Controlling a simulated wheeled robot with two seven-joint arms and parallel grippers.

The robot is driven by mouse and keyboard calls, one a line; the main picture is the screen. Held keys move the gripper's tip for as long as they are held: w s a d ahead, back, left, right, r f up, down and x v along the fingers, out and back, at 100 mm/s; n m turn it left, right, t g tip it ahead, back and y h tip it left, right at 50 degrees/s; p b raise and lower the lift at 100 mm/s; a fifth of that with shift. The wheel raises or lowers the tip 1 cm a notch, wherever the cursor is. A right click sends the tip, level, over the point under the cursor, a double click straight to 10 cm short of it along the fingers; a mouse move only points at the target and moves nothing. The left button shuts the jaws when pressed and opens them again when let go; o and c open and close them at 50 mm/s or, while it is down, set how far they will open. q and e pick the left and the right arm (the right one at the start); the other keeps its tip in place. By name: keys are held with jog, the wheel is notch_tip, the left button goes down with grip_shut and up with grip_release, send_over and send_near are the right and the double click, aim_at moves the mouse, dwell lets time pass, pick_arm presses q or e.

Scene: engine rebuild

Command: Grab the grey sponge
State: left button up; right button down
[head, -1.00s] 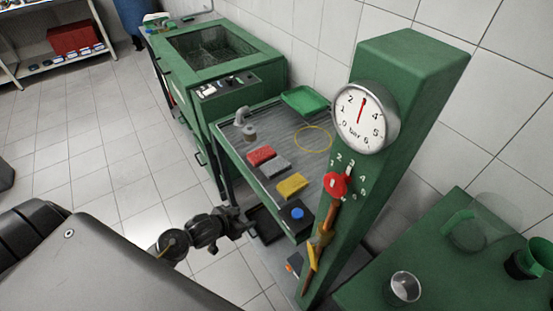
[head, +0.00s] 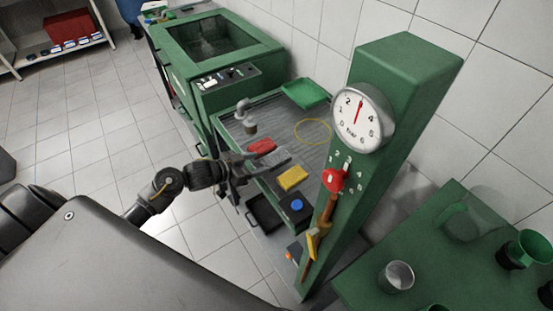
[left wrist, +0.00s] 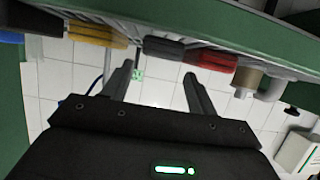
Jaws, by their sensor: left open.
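The grey sponge (head: 276,158) lies on the ridged tray top of the green bench, between the red sponge (head: 262,146) and the yellow sponge (head: 292,177). My left gripper (head: 246,166) is open and empty at the bench's front edge, just left of the grey sponge. In the left wrist view, the dark grey sponge (left wrist: 163,48) shows ahead of the gap between the open fingers (left wrist: 158,80), apart from them. The yellow sponge (left wrist: 96,34) is on its left and the red sponge (left wrist: 211,60) on its right. My right gripper is not in view.
A green column with a gauge (head: 358,118) and red lever (head: 333,180) stands right of the bench. A metal pipe fitting (head: 245,116), a yellow ring (head: 313,132), a green tray (head: 305,93) and a dark block with a blue knob (head: 297,206) are on the bench.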

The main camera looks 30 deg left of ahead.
aim_at(271, 161)
pick_arm(q)
jog(key=shift+x, duration=1.25)
jog(key=shift+w+d, duration=0.1)
jog(key=shift+w, duration=0.05)
jog(key=p+x, duration=0.2)
jog(key=x, duration=0.2)
jog(key=shift+d+f, duration=0.15)
jog(key=shift+f, duration=0.05)
jog(key=shift+d+f, duration=0.15)
jog(key=shift+f, duration=0.15)
jog(key=shift+c, duration=0.7)
jog(key=shift+w, duration=0.25)
jog(key=c, duration=0.5)
